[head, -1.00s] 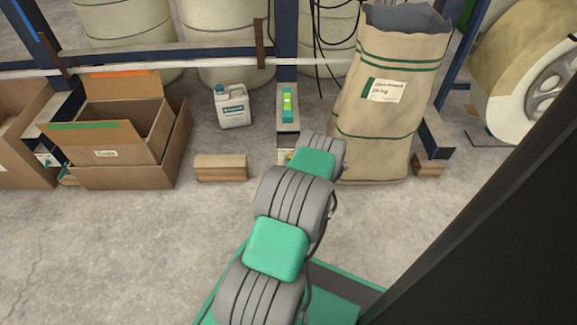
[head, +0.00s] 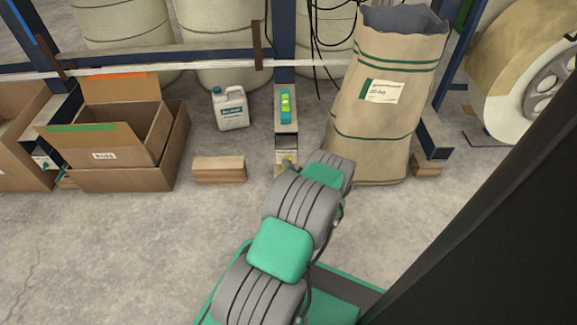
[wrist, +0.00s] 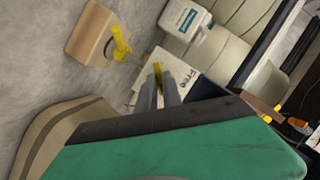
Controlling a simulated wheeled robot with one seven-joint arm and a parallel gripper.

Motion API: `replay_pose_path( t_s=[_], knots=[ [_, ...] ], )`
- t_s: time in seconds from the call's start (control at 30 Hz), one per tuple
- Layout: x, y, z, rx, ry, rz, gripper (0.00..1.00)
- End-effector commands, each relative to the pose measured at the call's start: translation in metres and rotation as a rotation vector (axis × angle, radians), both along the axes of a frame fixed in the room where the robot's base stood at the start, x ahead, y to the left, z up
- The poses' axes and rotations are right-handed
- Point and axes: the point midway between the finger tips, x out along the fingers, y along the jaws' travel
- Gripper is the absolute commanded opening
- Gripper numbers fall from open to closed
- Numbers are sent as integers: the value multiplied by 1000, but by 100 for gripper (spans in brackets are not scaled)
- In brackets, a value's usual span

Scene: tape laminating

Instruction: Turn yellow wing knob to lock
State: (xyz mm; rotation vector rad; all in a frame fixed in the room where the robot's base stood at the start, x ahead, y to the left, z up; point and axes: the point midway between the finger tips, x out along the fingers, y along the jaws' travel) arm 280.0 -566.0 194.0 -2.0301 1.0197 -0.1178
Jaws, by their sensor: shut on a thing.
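A yellow wing knob (wrist: 158,76) shows one narrow upright wing between the fingertips in the wrist view. My gripper (wrist: 159,85) is shut on it; the fingers hide its lower part. Behind the fingers is a pale labelled plate (wrist: 180,72). A second yellow piece (wrist: 121,44) with a wing-like shape and a grey stem stands apart, to the upper left, in front of a wooden block. In the head view a small yellow spot (head: 289,161) shows at the foot of the blue post, beside my arm. My gripper is hidden there.
A wooden block (head: 219,170) lies on the floor left of the post foot. A white jug (head: 230,108) stands behind it. A large paper sack (head: 378,125) stands close on the right. Open cardboard boxes (head: 125,180) are at the left. The front left floor is clear.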

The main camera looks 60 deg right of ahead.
Motion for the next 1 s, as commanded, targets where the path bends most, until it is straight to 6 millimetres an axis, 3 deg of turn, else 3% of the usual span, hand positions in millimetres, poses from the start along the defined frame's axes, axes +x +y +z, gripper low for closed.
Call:
replay_pose_path(
  t_s=[0.13,0.17,0.4,0.73,1.0],
  knots=[
    [-2,-2,0,-2,3,-6,0],
    [-2,-2,0,-2,3,-6,11],
    [0,0,0,-2,2,-1,31],
    [-4,4,3,1,1,0,32],
    [-40,40,19,2,1,-4,32]
  ],
)
